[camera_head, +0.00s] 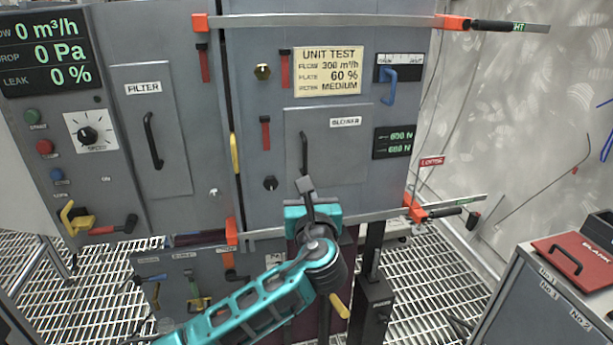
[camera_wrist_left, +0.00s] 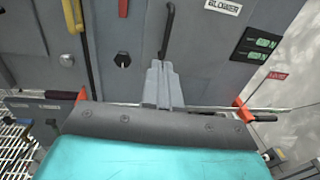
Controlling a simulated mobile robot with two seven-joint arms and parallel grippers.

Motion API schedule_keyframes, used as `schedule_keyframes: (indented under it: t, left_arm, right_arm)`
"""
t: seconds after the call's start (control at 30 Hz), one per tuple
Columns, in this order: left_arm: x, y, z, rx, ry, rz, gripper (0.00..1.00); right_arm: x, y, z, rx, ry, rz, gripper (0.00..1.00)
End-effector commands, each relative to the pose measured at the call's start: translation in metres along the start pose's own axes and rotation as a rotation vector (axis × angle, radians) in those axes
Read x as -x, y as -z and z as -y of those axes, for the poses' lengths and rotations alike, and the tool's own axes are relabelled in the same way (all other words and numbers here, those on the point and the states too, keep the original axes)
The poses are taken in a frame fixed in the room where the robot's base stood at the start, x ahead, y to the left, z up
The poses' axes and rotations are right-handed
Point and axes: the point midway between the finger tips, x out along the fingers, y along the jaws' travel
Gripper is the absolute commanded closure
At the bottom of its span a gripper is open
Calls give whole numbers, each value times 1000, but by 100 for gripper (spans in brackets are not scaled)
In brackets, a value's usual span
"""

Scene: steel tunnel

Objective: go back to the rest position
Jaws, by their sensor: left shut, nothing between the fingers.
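My left arm comes in from the lower left in the head view. My left gripper (camera_head: 305,184) is shut and empty, pointing up at the grey cabinet, just below the black handle (camera_head: 304,152) of the panel marked BLOWER (camera_head: 335,140). In the left wrist view the shut grey fingers (camera_wrist_left: 158,70) stand upright, their tips near the lower end of that handle (camera_wrist_left: 167,28). I cannot tell whether they touch it. My right gripper is not in view.
Clamp bars (camera_head: 330,20) cross the cabinet above and below (camera_head: 350,220). The FILTER door (camera_head: 158,130) is at left with a yellow lever (camera_head: 75,218) beneath. A grey drawer unit (camera_head: 545,300) with a red case (camera_head: 572,262) stands at right. Grated floor (camera_head: 430,290) lies between.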

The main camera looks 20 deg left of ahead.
Motion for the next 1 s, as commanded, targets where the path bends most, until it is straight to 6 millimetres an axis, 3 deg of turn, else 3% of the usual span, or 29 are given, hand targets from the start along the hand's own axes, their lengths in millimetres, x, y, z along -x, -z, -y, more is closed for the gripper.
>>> schedule_keyframes:
  t: [0.13,0.33,0.47,0.57,0.77,0.9,1.0]
  left_arm:
    - [19,0,-1,-1,1,-1,100]
    - [27,0,-2,2,1,-1,100]
    - [31,19,-2,81,27,-57,100]
    - [43,56,-2,266,69,-178,100]
    - [95,147,-9,891,60,-540,100]
    - [141,194,-23,1374,-76,-761,100]
    - [174,217,-39,1724,-233,-878,100]
  right_arm:
    - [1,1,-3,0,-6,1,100]
    - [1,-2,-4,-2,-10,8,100]
    - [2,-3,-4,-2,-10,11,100]
    - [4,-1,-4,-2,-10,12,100]
    - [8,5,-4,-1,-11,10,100]
    - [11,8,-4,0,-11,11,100]
    - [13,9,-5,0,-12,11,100]
